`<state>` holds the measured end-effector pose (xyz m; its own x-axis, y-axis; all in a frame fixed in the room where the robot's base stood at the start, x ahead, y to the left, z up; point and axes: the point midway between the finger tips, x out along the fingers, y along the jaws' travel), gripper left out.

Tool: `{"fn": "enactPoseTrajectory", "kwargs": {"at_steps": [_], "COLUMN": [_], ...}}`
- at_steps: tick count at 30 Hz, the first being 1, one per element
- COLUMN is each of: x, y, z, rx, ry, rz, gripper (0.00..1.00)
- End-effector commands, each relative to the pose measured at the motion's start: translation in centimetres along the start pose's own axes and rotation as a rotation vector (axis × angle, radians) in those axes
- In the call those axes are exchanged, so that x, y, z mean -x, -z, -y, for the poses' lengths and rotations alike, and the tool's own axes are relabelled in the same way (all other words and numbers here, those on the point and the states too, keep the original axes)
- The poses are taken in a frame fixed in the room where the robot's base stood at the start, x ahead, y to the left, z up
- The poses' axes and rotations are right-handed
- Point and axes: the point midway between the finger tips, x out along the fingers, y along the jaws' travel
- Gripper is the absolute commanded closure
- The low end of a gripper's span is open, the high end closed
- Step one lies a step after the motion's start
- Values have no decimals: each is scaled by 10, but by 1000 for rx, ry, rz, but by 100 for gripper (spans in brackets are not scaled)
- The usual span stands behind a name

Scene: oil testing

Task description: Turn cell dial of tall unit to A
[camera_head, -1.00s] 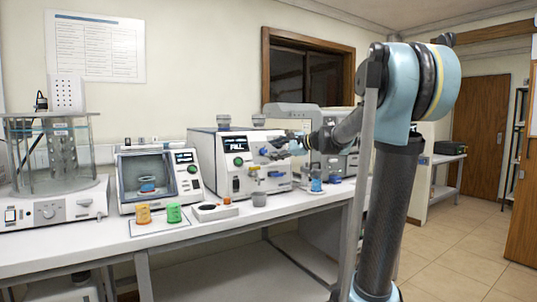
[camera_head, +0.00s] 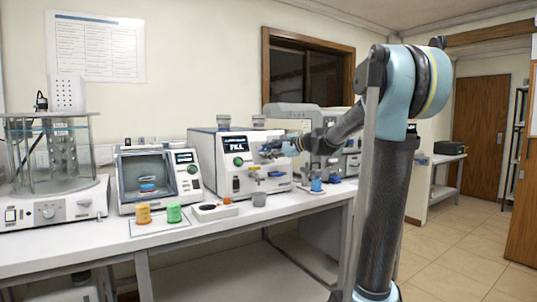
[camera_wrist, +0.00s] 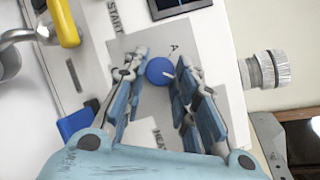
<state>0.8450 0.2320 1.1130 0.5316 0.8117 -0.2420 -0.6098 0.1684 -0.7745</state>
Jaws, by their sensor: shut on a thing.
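The tall unit (camera_head: 228,180) is a white machine on the bench with a lit screen and a green button. Its round blue cell dial (camera_wrist: 158,71) shows in the wrist view on a grey panel, with a small white pointer at its right side. A letter A (camera_wrist: 174,47) is printed just above and right of the dial. My gripper (camera_wrist: 158,76) is shut on the dial, one finger on each side of it. In the head view my gripper (camera_head: 272,150) is at the unit's front, and the dial is hidden there.
In the wrist view a yellow-handled lever (camera_wrist: 63,22) is at upper left, a blue part (camera_wrist: 77,121) at lower left and a knurled metal fitting (camera_wrist: 268,69) at right. Orange (camera_head: 143,213) and green (camera_head: 174,213) cups and a grey cup (camera_head: 259,199) stand on the bench.

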Motion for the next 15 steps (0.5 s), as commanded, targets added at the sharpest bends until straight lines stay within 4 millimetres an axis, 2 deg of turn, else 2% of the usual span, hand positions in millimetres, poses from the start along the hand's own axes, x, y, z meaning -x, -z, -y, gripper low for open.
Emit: {"fn": "enactPoseTrajectory", "kwargs": {"at_steps": [8,15], "x": [0,0], "y": [0,-1], "z": [0,2], "rx": [46,184], "ry": [-22,-84], "rz": [-2,-8], "gripper": [98,98]}}
